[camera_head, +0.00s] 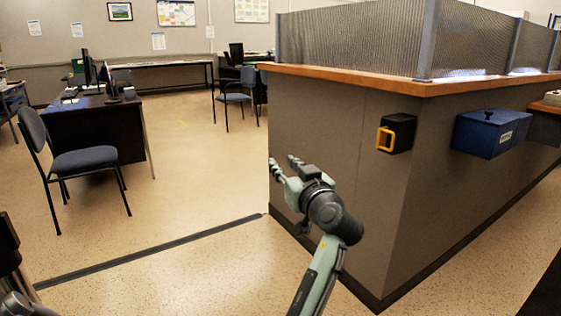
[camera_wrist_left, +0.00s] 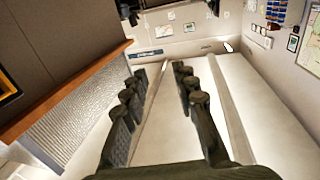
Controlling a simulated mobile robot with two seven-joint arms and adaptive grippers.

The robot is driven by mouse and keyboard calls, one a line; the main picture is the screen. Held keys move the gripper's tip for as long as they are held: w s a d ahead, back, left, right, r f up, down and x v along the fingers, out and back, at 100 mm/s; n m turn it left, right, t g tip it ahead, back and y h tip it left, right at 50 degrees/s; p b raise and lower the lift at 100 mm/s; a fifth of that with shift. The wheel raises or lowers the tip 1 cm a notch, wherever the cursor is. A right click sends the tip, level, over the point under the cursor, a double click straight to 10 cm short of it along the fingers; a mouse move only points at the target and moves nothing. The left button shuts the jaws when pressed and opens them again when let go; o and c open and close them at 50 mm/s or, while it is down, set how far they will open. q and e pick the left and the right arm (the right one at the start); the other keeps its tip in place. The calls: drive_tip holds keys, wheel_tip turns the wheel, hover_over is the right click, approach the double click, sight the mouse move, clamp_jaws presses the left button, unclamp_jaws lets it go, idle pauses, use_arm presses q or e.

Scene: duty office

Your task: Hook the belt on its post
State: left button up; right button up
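A black wall box with a yellow handle (camera_head: 386,139), which looks like the belt's end, is on the grey counter's side in the head view. The handle's yellow edge also shows at the left of the left wrist view (camera_wrist_left: 8,88). No belt strap is seen drawn out. My left gripper (camera_head: 282,164) is open and empty, left of the handle and apart from it. Its two fingers stand apart in the left wrist view (camera_wrist_left: 158,74). I cannot make out the post for certain; a dark upright thing (camera_head: 8,244) is cut off at the left edge. My right gripper is not in view.
The counter (camera_head: 340,150) with a wooden top and mesh screen fills the right. A blue box (camera_head: 488,134) juts from its side. A blue chair (camera_head: 80,160) and a dark desk (camera_head: 105,125) stand at left. A dark floor strip (camera_head: 150,250) crosses open floor.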

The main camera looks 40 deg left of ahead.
use_arm(q)
drive_tip(key=shift+w+a, duration=0.1)
idle(0.3)
clamp_jaws()
unclamp_jaws()
idle(0.5)
